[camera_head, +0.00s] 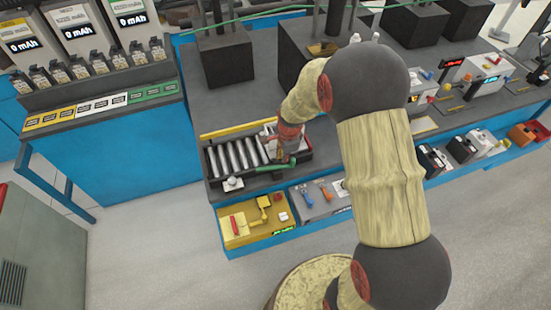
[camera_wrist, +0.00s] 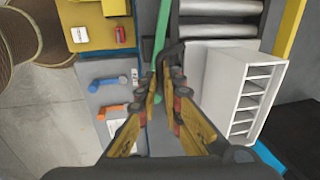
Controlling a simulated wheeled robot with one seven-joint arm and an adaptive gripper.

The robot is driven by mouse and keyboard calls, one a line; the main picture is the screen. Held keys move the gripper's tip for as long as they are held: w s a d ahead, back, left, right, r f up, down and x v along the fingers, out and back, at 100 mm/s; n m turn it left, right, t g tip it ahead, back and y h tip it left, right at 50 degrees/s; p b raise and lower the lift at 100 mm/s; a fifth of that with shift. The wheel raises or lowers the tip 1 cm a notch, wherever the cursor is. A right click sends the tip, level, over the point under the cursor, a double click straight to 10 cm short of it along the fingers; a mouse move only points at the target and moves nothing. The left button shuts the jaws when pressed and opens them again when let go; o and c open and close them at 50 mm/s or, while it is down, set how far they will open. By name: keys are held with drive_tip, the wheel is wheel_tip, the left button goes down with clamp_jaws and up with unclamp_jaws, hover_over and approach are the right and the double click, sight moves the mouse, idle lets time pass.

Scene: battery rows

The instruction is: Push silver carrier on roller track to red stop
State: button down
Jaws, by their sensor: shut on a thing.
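The silver carrier (camera_wrist: 237,88) is a pale box with a row of slots, to the right of my fingers in the wrist view. In the head view it shows only partly, at the right part of the roller track (camera_head: 207,170), largely behind my gripper (camera_head: 284,150). I cannot tell whether this bar is part of the carrier. Bare rollers (camera_wrist: 220,8) lie just past the carrier. I cannot make out the red stop.
A green strip (camera_wrist: 161,28) runs along the track's front. A dark block (camera_head: 225,60) stands behind the track. A small white knob (camera_head: 232,183) sits at its front left.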

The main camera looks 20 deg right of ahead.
drive_tip(key=shift+s+d+f, duration=0.15)
drive_tip(key=c, duration=2.2)
unclamp_jaws()
drive_tip(key=shift+d, duration=0.15)
drive_tip(key=shift+o, duration=1.4)
wheel_tip(320, 180, up, 12)
drive_tip(key=s, duration=0.2)
drive_tip(key=shift+w, duration=0.1)
